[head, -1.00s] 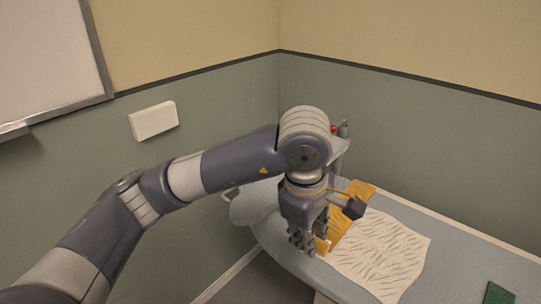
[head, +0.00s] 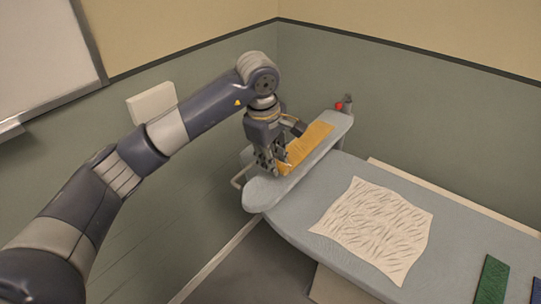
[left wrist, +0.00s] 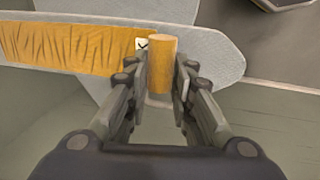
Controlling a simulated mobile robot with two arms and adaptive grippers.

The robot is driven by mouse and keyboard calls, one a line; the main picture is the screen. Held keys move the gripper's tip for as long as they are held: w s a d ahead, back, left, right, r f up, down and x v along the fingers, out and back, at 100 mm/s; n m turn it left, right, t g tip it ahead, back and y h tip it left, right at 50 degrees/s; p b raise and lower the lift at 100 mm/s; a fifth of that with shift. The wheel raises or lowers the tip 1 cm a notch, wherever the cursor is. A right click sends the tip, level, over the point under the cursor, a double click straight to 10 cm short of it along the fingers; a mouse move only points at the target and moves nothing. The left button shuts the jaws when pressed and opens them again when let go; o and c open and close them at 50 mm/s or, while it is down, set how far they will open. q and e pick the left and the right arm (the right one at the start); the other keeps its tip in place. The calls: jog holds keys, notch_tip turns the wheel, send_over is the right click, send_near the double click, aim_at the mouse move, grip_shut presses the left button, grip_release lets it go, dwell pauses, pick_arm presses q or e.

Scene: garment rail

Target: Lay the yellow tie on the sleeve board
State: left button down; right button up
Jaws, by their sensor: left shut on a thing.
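The yellow tie (head: 311,143) stretches along the grey sleeve board (head: 262,193), from my left gripper (head: 272,166) toward the board's far end. In the left wrist view the tie (left wrist: 75,45) runs left over the sleeve board (left wrist: 217,50), with a small white label by the fingers. My left gripper (left wrist: 164,72) is shut on the near end of the tie, above the board near its rounded end. I cannot tell whether the held end touches the board. My right gripper is not in view.
A white patterned cloth (head: 372,228) lies on the larger ironing board (head: 440,215). A green folded item (head: 491,279) and a blue one (head: 536,291) lie at the lower right. A red part (head: 339,106) stands near the sleeve board's far end. Walls close in behind.

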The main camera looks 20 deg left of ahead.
pick_arm(q)
jog(key=shift+w+a, duration=0.5)
jog(key=shift+w, duration=0.2)
jog(key=shift+f+p, duration=0.25)
jog(key=shift+p, duration=0.15)
notch_tip(320, 180, down, 3)
jog(key=shift+r+p, duration=0.15)
jog(key=shift+p, duration=0.7)
jog(key=shift+f, duration=0.2)
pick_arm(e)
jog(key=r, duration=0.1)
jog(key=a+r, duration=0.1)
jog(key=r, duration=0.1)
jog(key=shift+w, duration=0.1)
pick_arm(q)
jog(key=shift+f, duration=0.2)
jog(key=c, duration=1.4)
grip_release()
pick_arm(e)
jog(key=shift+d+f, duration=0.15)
